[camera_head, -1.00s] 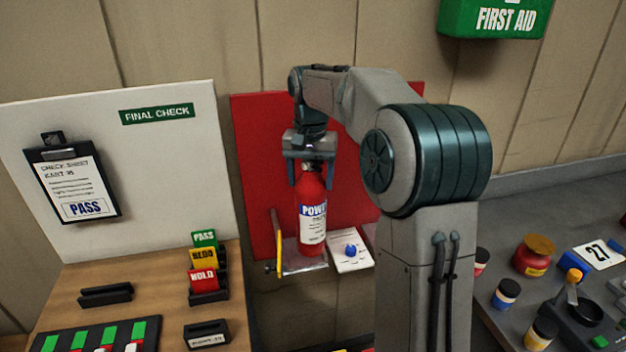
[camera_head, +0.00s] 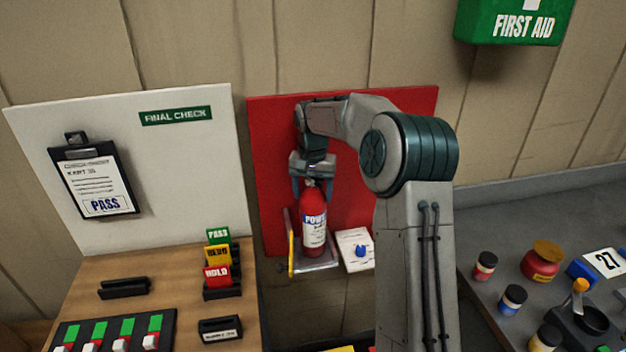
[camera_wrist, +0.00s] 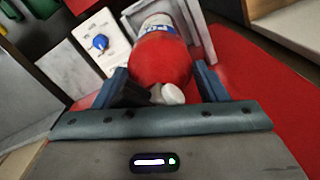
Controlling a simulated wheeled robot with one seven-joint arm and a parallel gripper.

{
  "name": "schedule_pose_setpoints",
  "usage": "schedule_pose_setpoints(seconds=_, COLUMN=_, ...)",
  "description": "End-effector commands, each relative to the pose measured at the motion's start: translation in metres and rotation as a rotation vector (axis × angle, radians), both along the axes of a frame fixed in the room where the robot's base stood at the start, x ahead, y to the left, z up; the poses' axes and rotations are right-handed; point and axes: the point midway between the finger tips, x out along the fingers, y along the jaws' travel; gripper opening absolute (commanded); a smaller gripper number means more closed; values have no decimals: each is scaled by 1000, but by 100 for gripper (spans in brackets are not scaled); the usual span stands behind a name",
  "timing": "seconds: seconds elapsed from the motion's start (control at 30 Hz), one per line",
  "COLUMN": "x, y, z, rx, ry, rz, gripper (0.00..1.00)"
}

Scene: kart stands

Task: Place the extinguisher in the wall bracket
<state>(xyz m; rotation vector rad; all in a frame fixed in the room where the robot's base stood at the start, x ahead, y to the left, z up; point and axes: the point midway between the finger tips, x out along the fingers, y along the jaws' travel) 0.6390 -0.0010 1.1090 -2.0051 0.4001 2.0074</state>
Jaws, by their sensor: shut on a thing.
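The red extinguisher (camera_head: 314,216) with a white and blue label stands upright at the wall bracket (camera_head: 322,264), a grey shelf on the red board with a yellow strap or bar at its left. Its base looks to be on or just over the shelf; I cannot tell if it touches. My gripper (camera_head: 312,188) is above it, fingers pointing down and shut on its top. In the wrist view the extinguisher (camera_wrist: 160,60) sits between the two blue-grey fingers, its black and white valve parts near the palm. A grey bracket side shows beside it (camera_wrist: 196,25).
A white card with a blue knob (camera_head: 354,243) is right of the bracket. A wooden bench (camera_head: 160,290) with PASS, REDO and HOLD cards is at left. A grey counter (camera_head: 480,310) with several jars is at right. A green first aid box (camera_head: 515,22) hangs above.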

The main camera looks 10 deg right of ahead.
Motion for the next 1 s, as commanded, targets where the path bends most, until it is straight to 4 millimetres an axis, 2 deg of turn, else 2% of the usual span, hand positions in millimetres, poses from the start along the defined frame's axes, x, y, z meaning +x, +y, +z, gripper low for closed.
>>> schedule_pose_setpoints(seconds=0.4, x=1, y=0, z=-3, rx=0, ry=-4, rz=0, gripper=0)
schedule_pose_setpoints(seconds=0.43, x=0, y=0, z=-5, rx=0, ry=-1, rz=0, gripper=69)
schedule_pose_setpoints(seconds=0.5, x=0, y=0, z=-5, rx=0, ry=-1, rz=0, gripper=88)
schedule_pose_setpoints(seconds=0.8, x=0, y=0, z=-3, rx=1, ry=-1, rz=0, gripper=88)
schedule_pose_setpoints(seconds=0.9, x=0, y=0, z=3, rx=0, ry=-3, rz=-1, gripper=88)
schedule_pose_setpoints(seconds=1.0, x=1, y=0, z=18, rx=0, ry=-6, rz=-1, gripper=88)
